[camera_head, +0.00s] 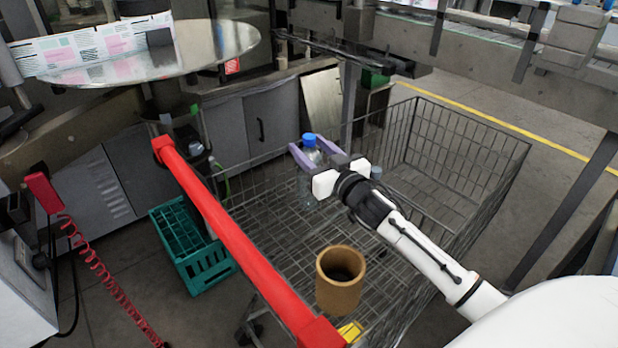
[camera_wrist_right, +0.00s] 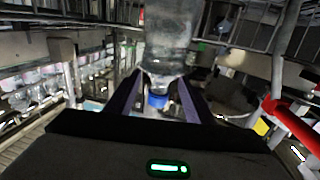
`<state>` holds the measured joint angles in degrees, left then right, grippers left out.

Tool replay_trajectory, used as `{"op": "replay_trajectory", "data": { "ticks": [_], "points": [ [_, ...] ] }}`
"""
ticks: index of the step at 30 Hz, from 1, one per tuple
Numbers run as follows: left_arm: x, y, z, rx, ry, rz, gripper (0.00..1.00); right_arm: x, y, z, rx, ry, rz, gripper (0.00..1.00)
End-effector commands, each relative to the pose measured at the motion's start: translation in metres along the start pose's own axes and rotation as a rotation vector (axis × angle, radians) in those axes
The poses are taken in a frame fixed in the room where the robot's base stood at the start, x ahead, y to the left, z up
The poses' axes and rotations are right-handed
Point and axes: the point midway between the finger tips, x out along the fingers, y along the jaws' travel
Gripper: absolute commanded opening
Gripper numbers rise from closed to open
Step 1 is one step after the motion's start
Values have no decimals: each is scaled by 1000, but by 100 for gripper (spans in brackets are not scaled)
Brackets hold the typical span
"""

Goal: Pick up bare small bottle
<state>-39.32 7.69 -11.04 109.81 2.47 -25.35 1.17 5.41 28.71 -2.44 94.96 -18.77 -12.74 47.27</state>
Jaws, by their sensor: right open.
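A small clear bottle with a blue cap (camera_head: 312,156) stands in the wire cart (camera_head: 450,140), near its back left part. No label shows on it. My right gripper (camera_head: 305,142) reaches in from the right with its two purple fingers on either side of the bottle near the cap. The fingers are open, and gaps show beside the neck in the right wrist view. In that view the bottle (camera_wrist_right: 172,35) appears cap down between the fingers (camera_wrist_right: 157,88). The lower part of the bottle is partly hidden by the gripper in the head view. My left gripper is out of view.
A brown cardboard roll (camera_head: 340,296) stands in the cart's front. A red bar (camera_head: 235,235) runs along the cart's left side. A teal crate (camera_head: 190,250) sits on the floor at left. A round metal table (camera_head: 205,45) with printed labels (camera_head: 95,45) is at upper left.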

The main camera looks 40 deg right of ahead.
Motion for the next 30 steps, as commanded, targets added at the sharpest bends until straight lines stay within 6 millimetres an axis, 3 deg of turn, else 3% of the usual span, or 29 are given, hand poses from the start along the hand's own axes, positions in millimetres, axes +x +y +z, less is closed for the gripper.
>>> {"op": "replay_trajectory", "data": {
  "ticks": [9,18,30],
  "points": [
    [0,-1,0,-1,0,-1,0,6,0,0,-1,0,-1,49],
    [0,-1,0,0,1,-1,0,6,0,1,-1,-2,-1,0],
    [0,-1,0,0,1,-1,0,5,0,5,0,-9,0,0]
  ]
}}
